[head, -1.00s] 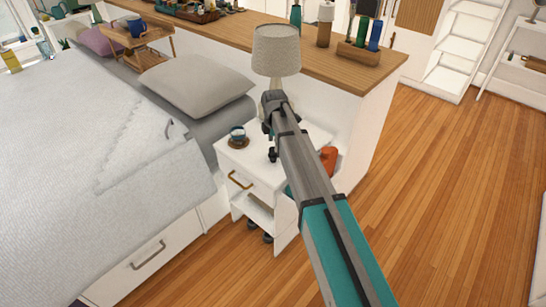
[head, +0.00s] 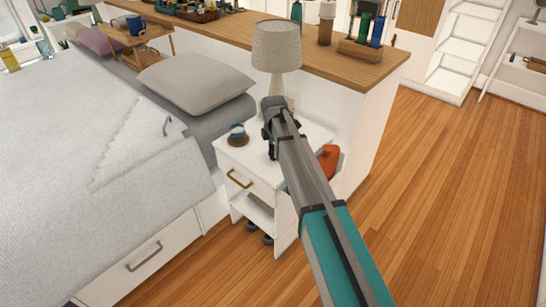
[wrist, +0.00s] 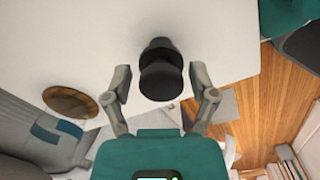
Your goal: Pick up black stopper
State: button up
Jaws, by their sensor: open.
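The black stopper (wrist: 160,72) stands on the white nightstand top and shows in the upper middle of the wrist view. It has a round cap and a narrower neck. My gripper (wrist: 161,80) is open, with one finger on each side of the stopper and a visible gap on both sides. In the head view my gripper (head: 270,135) is over the nightstand (head: 252,163), in front of the lamp. The stopper is hidden or too small to make out there.
A blue-and-white cup (head: 237,132) on a round wooden coaster (wrist: 70,101) stands to the left on the nightstand. A lamp (head: 276,47) stands behind my gripper. An orange-red object (head: 328,160) is right of the nightstand. The bed (head: 90,160) is at left; wooden floor is clear at right.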

jog(key=shift+f, duration=0.45)
dwell(0.3)
jog(key=c, duration=0.6)
